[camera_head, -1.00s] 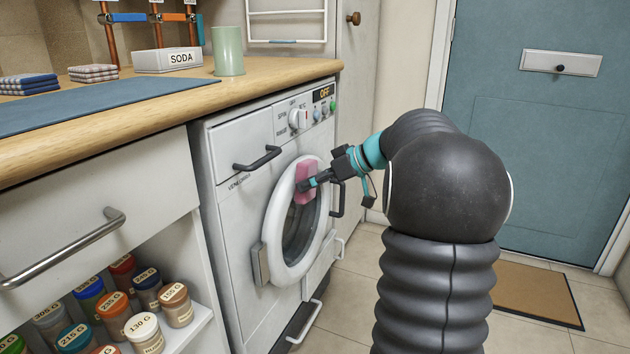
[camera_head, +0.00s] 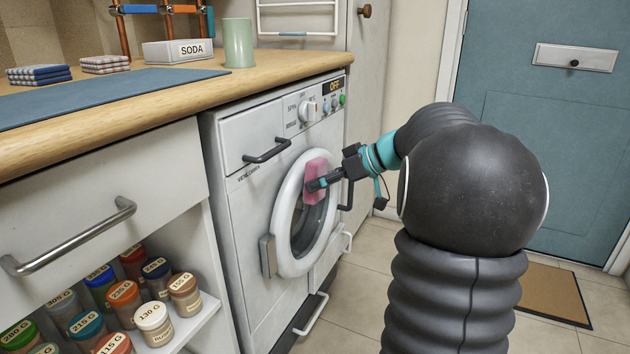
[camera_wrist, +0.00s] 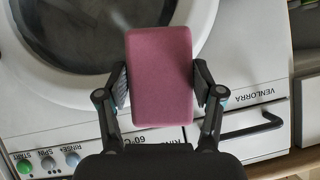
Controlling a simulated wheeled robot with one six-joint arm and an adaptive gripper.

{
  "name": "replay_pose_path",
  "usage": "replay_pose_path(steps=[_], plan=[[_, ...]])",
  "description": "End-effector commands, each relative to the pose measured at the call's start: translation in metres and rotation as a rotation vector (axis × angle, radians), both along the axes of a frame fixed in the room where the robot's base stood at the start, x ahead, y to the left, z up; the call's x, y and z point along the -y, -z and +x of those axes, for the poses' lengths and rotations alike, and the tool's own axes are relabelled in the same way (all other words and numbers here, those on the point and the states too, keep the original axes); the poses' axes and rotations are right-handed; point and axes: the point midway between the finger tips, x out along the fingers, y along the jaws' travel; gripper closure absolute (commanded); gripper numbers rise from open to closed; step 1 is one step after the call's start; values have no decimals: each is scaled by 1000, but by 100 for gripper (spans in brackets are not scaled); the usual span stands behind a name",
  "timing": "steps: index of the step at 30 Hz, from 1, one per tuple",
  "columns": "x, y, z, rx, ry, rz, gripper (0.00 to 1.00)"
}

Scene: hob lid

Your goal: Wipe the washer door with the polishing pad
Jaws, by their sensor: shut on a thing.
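The washer's round door (camera_head: 289,243) has a white ring around dark glass and is shut on the front of the white washer. The pink polishing pad (camera_head: 317,182) is at the upper part of the door, over the ring's inner edge and the glass. My gripper (camera_head: 318,184) is shut on the pad. In the wrist view the pad (camera_wrist: 160,76) sits between the two fingers (camera_wrist: 160,84), with the door ring (camera_wrist: 50,85) and glass behind it. I cannot tell whether the pad touches the door.
The washer's drawer handle (camera_head: 266,151) and control panel with an OFF display (camera_head: 334,87) are above the door. A wooden worktop (camera_head: 150,112) runs over it. Open shelves with several labelled jars (camera_head: 153,322) are at left. Tiled floor lies at right.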

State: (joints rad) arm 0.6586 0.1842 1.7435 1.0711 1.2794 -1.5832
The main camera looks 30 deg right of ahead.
Motion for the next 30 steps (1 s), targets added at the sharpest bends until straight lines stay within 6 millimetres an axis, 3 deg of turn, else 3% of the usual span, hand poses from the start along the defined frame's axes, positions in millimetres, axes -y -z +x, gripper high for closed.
replay_pose_path(steps=[15, 30], plan=[[25, 0, -32, 0, 0, 0, 61], [29, 0, -37, 0, 0, 0, 61]])
